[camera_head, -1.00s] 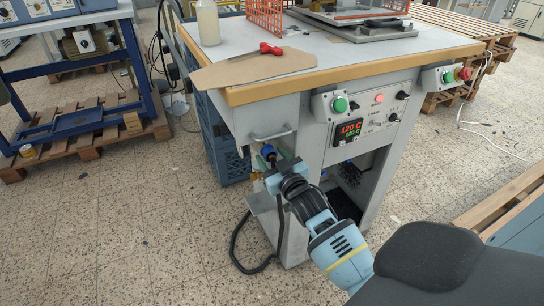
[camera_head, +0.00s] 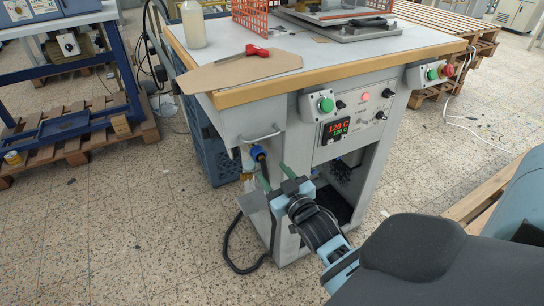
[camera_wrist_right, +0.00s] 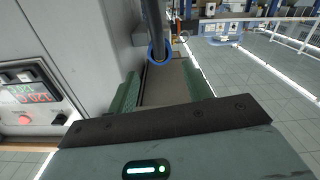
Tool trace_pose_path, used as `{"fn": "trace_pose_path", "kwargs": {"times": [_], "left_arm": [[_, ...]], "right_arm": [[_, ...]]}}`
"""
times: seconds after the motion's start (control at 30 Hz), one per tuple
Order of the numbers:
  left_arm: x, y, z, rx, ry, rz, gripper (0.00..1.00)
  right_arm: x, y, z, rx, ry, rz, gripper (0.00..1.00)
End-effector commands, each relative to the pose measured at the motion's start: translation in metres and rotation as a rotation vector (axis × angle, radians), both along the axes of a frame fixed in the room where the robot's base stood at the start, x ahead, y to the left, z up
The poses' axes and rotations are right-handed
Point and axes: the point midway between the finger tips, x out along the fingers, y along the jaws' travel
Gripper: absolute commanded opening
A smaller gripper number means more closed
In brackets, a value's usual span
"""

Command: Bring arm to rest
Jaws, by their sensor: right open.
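My right gripper (camera_head: 274,177) is in front of the stamping machine's left side, below its handle. It is open, with its green fingers spread and nothing between their tips. A blue fitting (camera_head: 258,153) is just beyond the fingers, apart from them. In the right wrist view the open fingers (camera_wrist_right: 160,88) point toward a dark hose with a blue ring (camera_wrist_right: 159,55). My left gripper is not in view.
The machine's worktop (camera_head: 345,50) carries a white bottle (camera_head: 193,25), a red-handled tool (camera_head: 256,51) and a brown sheet (camera_head: 235,73). A control panel (camera_head: 352,125) faces me. A black hose (camera_head: 230,250) hangs near the floor.

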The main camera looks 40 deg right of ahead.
Motion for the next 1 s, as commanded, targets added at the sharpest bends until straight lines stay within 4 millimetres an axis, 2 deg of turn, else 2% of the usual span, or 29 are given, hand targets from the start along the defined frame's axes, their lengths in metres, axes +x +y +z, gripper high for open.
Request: {"fn": "trace_pose_path", "kwargs": {"times": [0.47,0.57,0.63,0.77,0.9,1.0], "left_arm": [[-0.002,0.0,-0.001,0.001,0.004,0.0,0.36],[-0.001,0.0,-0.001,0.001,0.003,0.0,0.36],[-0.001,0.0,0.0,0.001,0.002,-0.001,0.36],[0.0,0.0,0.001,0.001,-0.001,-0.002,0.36],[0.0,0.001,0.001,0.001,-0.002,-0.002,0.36],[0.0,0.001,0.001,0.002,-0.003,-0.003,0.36]], "right_arm": [[0.0,0.0,0.0,0.0,0.0,0.0,0.5],[-0.005,0.003,-0.008,0.001,0.017,0.005,0.5],[-0.015,0.008,-0.022,0.002,0.054,0.018,0.5],[-0.055,0.03,-0.07,0.015,0.182,0.063,0.5],[-0.12,0.061,-0.128,0.041,0.358,0.125,0.5],[-0.172,0.083,-0.162,0.066,0.483,0.17,0.5]]}}
